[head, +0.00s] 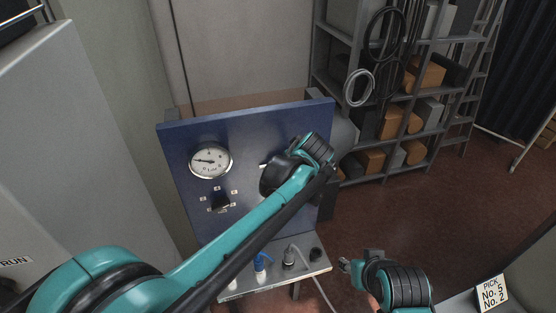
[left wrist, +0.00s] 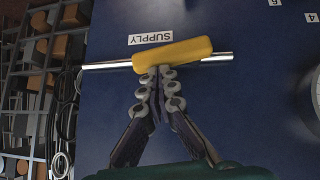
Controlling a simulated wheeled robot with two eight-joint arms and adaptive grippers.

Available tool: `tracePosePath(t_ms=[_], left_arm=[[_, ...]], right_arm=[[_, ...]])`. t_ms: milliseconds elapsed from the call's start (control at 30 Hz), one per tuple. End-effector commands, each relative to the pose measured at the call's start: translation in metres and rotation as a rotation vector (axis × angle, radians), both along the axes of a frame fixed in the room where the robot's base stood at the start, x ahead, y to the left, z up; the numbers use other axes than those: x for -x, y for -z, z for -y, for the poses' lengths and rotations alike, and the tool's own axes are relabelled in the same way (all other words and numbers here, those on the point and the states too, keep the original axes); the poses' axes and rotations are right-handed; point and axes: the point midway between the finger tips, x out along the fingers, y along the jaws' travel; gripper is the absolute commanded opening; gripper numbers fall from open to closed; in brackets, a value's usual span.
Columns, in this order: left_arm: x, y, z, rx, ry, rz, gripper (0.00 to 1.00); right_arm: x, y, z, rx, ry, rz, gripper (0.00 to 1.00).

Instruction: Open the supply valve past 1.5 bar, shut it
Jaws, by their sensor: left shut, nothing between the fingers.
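A yellow valve handle (left wrist: 185,52) lies nearly along a shiny metal pipe (left wrist: 104,66) on the blue panel (head: 268,125), beside the SUPPLY label (left wrist: 151,38). My left gripper (left wrist: 158,74) is shut and empty, its fingertips at the handle's edge; whether they touch it is unclear. In the head view my left wrist hides the handle and these fingers. The round pressure gauge (head: 210,160) is on the panel's upper left, its needle pointing left; its numbers are too small to read. My right gripper (head: 350,266) is low, away from the panel; its finger opening is unclear.
A black selector knob (head: 220,201) with number labels is below the gauge. A grey ledge (head: 312,268) under the panel holds a blue plug (head: 262,263) and cables. Loaded shelves (head: 385,120) stand behind at right. A sign (head: 492,293) is at lower right.

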Motion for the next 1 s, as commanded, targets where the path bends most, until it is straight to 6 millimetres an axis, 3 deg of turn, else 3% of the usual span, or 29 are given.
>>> tracePosePath(t_ms=[800, 1000], left_arm=[[-0.0019, 0.0066, 0.0064, -0.002, 0.002, -0.002, 0.0], [-0.0039, -0.0011, 0.0032, -0.003, 0.0, -0.001, 0.0]], right_arm=[[0.0, 0.0081, 0.0, 0.0, 0.0, 0.0, 0.4], [-0.0001, 0.0027, 0.0, 0.0, 0.0, 0.0, 0.4]])
